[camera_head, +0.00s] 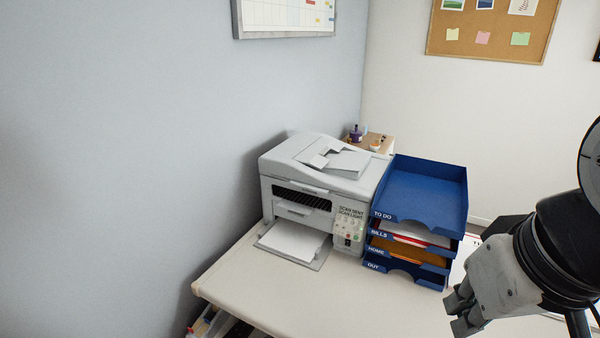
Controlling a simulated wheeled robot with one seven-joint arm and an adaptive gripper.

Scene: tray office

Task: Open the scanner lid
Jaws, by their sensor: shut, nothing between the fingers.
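The scanner (310,204) is a light grey printer-scanner on the left part of the desk, near the wall. Its lid (316,166) is down, with a document feeder on top. A sheet of white paper lies in its front output tray (292,241). My gripper (458,312) is at the lower right, in front of the blue trays and well apart from the scanner. It is shut and empty, pointing left and down.
A stack of blue letter trays (418,222) stands right beside the scanner, with papers inside. A brown box (375,142) with small items is behind. The desk (310,293) is clear in front. Shelf items show below its left edge.

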